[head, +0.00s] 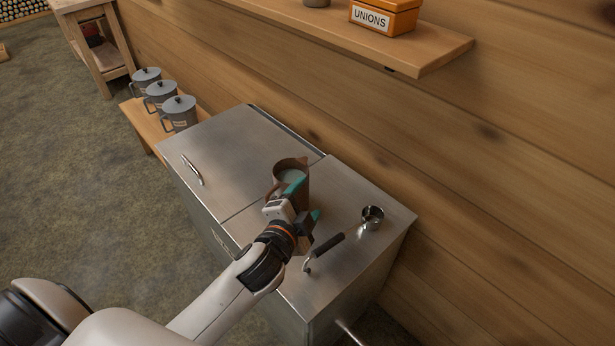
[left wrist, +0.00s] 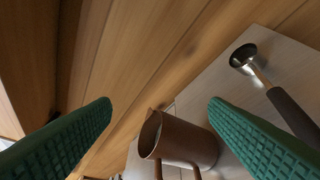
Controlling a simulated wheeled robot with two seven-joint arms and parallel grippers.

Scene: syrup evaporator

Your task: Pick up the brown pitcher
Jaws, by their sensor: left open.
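The brown pitcher (head: 289,164) stands upright on the steel top of the evaporator (head: 240,141), near its middle; the gripper hides its lower part. In the left wrist view the pitcher (left wrist: 188,142) shows with its open mouth toward the left and its handle at the bottom edge. My left gripper (head: 304,201) is open, its green fingers at the near side of the pitcher. In the left wrist view the pitcher appears between the two spread fingers (left wrist: 160,108). I cannot tell whether a finger touches it. My right gripper is not in view.
A ladle with a dark handle (head: 329,244) and steel cup (head: 372,217) lies right of the gripper. Several grey lidded pots (head: 180,113) stand on a wooden bench at left. A wall shelf (head: 420,52) holds an orange box (head: 384,17). The top's left part is clear except its handle.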

